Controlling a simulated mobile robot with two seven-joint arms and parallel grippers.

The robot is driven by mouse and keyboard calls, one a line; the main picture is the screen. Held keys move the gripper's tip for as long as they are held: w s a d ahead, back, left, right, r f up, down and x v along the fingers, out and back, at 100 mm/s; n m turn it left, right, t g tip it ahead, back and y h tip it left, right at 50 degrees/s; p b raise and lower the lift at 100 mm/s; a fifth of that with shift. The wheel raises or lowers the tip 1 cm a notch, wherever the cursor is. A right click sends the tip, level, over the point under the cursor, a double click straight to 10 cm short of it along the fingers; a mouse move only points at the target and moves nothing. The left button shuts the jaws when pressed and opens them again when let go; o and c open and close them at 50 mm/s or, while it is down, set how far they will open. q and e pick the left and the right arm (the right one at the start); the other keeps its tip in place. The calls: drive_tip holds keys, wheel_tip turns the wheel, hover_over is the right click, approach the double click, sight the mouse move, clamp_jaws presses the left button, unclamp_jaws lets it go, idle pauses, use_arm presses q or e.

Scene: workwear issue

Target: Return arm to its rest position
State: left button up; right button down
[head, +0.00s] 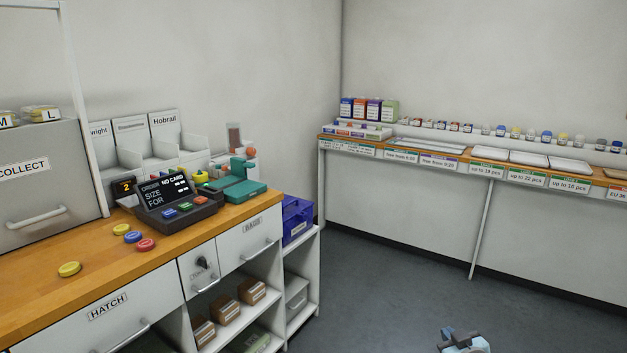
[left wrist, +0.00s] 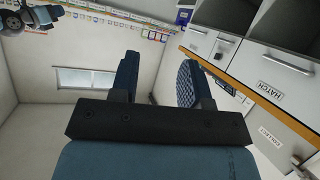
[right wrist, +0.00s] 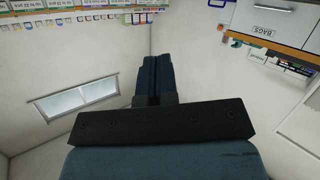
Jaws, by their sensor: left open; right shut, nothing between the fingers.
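My right gripper (head: 460,339) shows at the bottom edge of the head view, over the grey floor and apart from the furniture. In the right wrist view its two dark blue fingers (right wrist: 153,62) are pressed together with nothing between them. My left gripper (left wrist: 158,70) shows in the left wrist view with its fingers apart and empty. The left gripper is outside the head view. Neither gripper touches anything that I can see.
A wooden counter (head: 40,287) with white drawers stands at the left, holding an order terminal (head: 176,205) and coloured discs. A grey COLLECT box (head: 35,205) stands on it. A long shelf (head: 455,155) with goods runs along the back wall. The floor (head: 390,290) between is clear.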

use_arm(q)
wheel_tip(320, 180, down, 6)
drive_tip(key=b, duration=0.6)
use_arm(e)
drive_tip(key=s+a+f+g+y, duration=0.1)
drive_tip(key=s+a+f, duration=0.3)
drive_tip(key=s, duration=0.6)
drive_tip(key=s+a+f+y, duration=0.1)
drive_tip(key=s+a+f, duration=0.1)
drive_tip(key=s+a, duration=0.6)
drive_tip(key=s+a+f+g+y, duration=0.1)
drive_tip(key=s+a+f+y, duration=0.15)
drive_tip(key=s, duration=1.05)
use_arm(q)
drive_tip(key=s+a+r+g+y+p, duration=0.1)
drive_tip(key=s+a+r+p, duration=0.1)
drive_tip(key=r+p, duration=1.4)
drive_tip(key=a+p, duration=0.1)
drive_tip(key=p, duration=1.4)
drive_tip(key=shift+s+g+y, duration=0.15)
drive_tip(key=shift+g+y, duration=0.15)
use_arm(e)
drive_tip(key=s+d+r+g+h, duration=0.1)
drive_tip(key=r, duration=0.7)
drive_tip(key=s+d+r+h, duration=0.1)
drive_tip(key=s+r, duration=0.1)
drive_tip(key=r, duration=0.7)
drive_tip(key=shift+d+m+g, duration=0.3)
drive_tip(key=shift+d+g, duration=0.05)
drive_tip(key=shift+g, duration=0.05)
